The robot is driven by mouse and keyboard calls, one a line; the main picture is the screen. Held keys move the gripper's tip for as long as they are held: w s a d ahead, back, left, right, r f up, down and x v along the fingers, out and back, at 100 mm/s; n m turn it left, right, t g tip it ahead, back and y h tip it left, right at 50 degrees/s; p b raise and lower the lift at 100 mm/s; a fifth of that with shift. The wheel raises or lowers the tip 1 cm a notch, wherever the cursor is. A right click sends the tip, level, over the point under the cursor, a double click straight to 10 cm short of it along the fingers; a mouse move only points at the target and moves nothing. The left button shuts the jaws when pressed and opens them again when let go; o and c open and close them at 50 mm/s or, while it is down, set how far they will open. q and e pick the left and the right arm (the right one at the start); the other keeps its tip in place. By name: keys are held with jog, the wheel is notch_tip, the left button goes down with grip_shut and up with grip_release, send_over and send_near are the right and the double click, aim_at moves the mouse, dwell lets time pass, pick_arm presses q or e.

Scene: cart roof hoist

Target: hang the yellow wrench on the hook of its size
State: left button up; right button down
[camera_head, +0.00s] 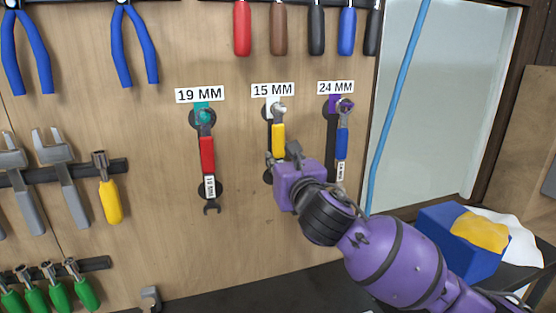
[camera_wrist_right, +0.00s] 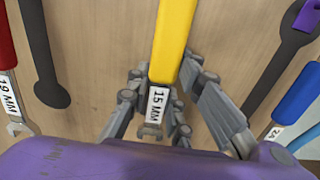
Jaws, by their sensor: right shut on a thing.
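The yellow wrench (camera_head: 278,138) is upright against the board under the 15 MM sign (camera_head: 272,90). Its upper end is at the white hook (camera_head: 270,106); I cannot tell whether the ring is around the hook. My right gripper (camera_head: 279,160) is shut on its lower part. In the right wrist view the fingers (camera_wrist_right: 158,96) are on both sides of the yellow handle (camera_wrist_right: 170,42), by its 15 MM tag (camera_wrist_right: 158,103). My left gripper is not in view.
A red wrench (camera_head: 207,154) hangs under 19 MM on the left, and a blue wrench (camera_head: 342,143) under 24 MM on the right, both close by. Screwdriver handles (camera_head: 279,28) hang above. A blue box (camera_head: 453,237) stands at the lower right.

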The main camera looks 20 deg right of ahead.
dwell(0.4)
jog(key=c, duration=1.5)
grip_release()
jog(key=shift+s, duration=0.15)
